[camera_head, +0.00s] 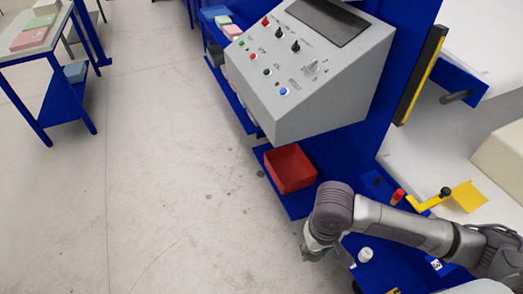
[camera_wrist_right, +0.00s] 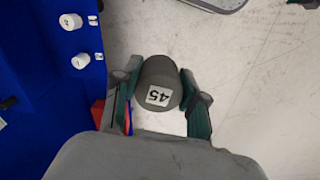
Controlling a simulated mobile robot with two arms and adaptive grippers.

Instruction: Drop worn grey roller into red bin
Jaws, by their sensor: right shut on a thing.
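The grey roller (camera_wrist_right: 158,72) is dark, with a white label reading 45 that appears upside down in the right wrist view. My right gripper (camera_wrist_right: 160,90) is shut on it, one finger on each side. In the head view, my right gripper (camera_head: 318,252) hangs low over the blue shelf's edge and the floor; the roller cannot be made out there. The red bin (camera_head: 290,182) sits on a blue shelf below the control box, up and left of the gripper and apart from it. My left gripper is not in view.
A grey control box (camera_head: 300,110) with knobs overhangs behind the bin. White rollers (camera_wrist_right: 80,61) lie on the blue surface, one also showing in the head view (camera_head: 365,255). A yellow bracket (camera_head: 466,196) and red-topped part (camera_head: 397,197) stand right.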

